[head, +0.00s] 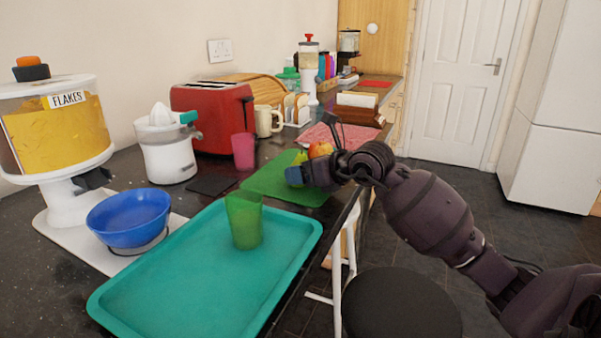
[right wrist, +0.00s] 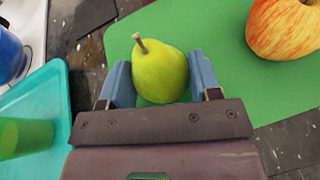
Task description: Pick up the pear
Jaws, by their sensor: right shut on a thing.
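The pear (right wrist: 160,72) is yellow-green with a brown stem. In the right wrist view it sits between the two blue fingers of my right gripper (right wrist: 163,82), which is shut on it. The green cutting board (right wrist: 215,35) is behind the pear; I cannot tell whether the pear touches it. In the head view the pear (head: 299,157) shows only in part, behind my right gripper (head: 297,174) at the board (head: 265,182). My left gripper is not in view.
A red-yellow apple (head: 320,149) lies on the board beside the pear. A teal tray (head: 190,290) with a green cup (head: 244,220) is in front. A blue bowl (head: 130,217), a juicer (head: 166,150), a pink cup (head: 243,151) and a red toaster (head: 212,115) stand left and behind.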

